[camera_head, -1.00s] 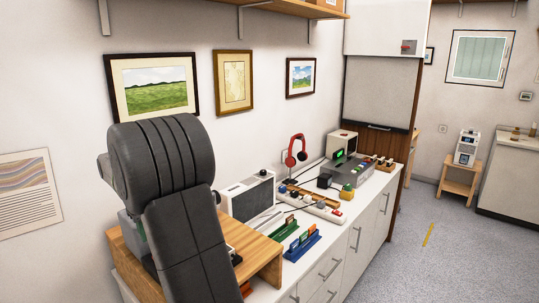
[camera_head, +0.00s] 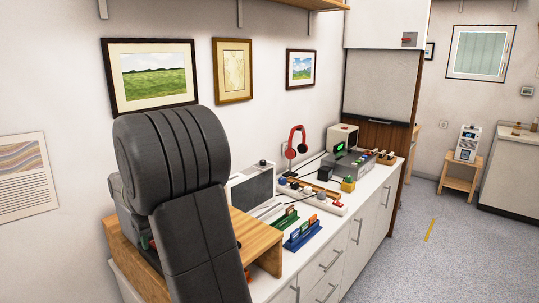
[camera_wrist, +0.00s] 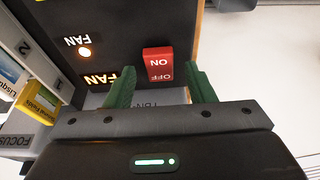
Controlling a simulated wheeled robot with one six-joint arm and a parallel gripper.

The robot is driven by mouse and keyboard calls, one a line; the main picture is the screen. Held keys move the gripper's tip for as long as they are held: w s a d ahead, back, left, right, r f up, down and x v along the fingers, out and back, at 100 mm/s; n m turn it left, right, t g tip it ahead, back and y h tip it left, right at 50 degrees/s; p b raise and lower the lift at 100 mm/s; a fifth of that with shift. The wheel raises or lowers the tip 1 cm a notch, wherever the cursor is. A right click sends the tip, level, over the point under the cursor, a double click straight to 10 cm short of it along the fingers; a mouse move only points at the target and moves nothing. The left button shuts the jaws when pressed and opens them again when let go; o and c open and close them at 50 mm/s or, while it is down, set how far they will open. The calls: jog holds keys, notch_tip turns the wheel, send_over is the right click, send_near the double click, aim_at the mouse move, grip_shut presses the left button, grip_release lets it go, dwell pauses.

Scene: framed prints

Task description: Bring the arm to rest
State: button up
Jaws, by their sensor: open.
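My arm (camera_head: 175,160) stands dark grey and padded at the left of the head view, bent beside a wooden riser on the counter. It hides my gripper there. In the wrist view my gripper (camera_wrist: 160,85) has two green fingers, apart with nothing held between them. Beyond the fingertips is a red rocker switch (camera_wrist: 158,64) marked ON and OFF, on a dark panel (camera_wrist: 120,25). I cannot tell whether the fingers touch the panel. A small lamp (camera_wrist: 84,52) glows beside a FAN label.
The wooden riser (camera_head: 262,245) is close to my arm. On the white counter are a speaker-like box (camera_head: 252,190), red headphones (camera_head: 297,140), a power strip (camera_head: 320,200) and blue (camera_head: 302,236) and green racks. Framed prints (camera_head: 152,75) hang behind.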

jog(key=shift+f+y+b, duration=0.3)
jog(key=shift+b, duration=0.55)
